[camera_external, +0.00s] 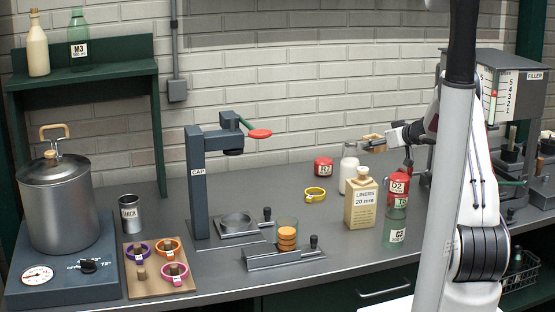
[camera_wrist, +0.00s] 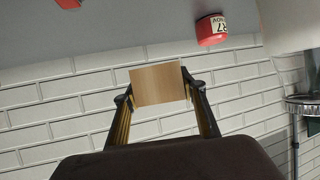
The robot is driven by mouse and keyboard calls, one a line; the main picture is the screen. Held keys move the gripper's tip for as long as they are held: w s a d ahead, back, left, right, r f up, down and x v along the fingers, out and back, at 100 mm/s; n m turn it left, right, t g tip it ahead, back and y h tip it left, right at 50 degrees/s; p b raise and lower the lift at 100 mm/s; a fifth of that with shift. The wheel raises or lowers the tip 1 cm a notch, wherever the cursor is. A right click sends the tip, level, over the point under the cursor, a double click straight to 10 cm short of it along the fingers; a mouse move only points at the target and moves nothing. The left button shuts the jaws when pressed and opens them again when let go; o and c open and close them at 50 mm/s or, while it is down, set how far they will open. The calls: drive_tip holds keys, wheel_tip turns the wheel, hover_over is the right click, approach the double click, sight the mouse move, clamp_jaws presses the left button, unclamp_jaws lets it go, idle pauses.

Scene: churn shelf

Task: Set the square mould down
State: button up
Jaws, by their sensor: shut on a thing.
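The square mould (camera_wrist: 157,84) shows in the wrist view as a pale wooden square face between my fingertips. My gripper (camera_wrist: 158,92) is shut on it. In the external view my gripper (camera_external: 392,138) points left at the right of centre, with the wooden mould (camera_external: 374,143) at its tip. The mould is held in the air above the rear of the counter (camera_external: 285,170), in front of the brick wall. It is partly hidden by the fingers there.
A yellow ring (camera_external: 315,195) lies nearby. Bare counter lies left of the red jar.

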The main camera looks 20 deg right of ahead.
sight(356, 139)
drive_tip(key=shift+w+a+r+n+g+y, duration=0.3)
drive_tip(key=shift+w+a+r+n+y, duration=0.45)
drive_tip(key=shift+w, duration=0.2)
drive_tip(key=shift+s+a+r, duration=0.1)
drive_tip(key=shift+a+r, duration=0.05)
drive_tip(key=shift+a, duration=0.25)
drive_tip(key=shift+s+a+r, duration=0.1)
drive_tip(key=shift+a, duration=0.3)
drive_tip(key=shift+f, duration=3.15)
drive_tip(key=shift+f, duration=1.9)
